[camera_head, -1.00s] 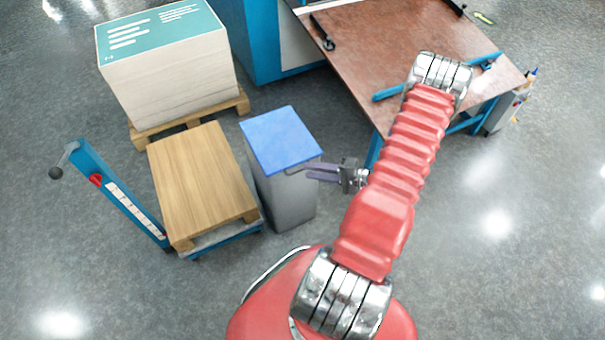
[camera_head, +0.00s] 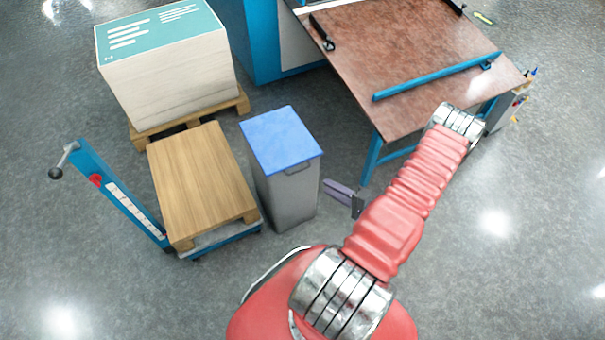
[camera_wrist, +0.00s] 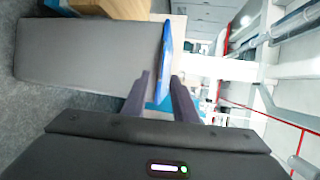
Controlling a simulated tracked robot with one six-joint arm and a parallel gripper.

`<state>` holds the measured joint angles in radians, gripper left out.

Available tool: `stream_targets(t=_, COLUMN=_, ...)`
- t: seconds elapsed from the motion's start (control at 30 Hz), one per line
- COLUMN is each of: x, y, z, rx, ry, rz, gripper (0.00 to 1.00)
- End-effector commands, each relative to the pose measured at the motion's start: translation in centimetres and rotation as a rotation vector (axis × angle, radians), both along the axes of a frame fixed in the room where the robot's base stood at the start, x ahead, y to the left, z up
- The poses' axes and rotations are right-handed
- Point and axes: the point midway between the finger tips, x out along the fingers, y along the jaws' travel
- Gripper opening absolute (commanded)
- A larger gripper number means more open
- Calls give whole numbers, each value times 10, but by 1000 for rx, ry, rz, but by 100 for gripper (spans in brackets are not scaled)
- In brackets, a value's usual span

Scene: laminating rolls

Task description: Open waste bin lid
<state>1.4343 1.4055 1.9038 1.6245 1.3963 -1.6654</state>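The waste bin (camera_head: 287,197) is a tall grey box with a flat blue lid (camera_head: 280,139), which lies shut on top. A small dark handle (camera_head: 298,169) sits at the lid's front edge.
A wooden-topped blue pallet lift (camera_head: 200,183) stands close left of the bin. Behind it is a paper stack (camera_head: 170,75) on a pallet. A brown-topped table (camera_head: 400,55) with blue legs stands to the right and behind. The floor at right is clear.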

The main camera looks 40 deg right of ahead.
Motion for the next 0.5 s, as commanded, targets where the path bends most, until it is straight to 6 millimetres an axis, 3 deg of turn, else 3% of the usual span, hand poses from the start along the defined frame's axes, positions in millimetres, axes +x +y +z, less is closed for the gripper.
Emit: stream_targets(t=0.5, x=51, y=7, z=-9, rx=0, ry=0, rz=4, gripper=26)
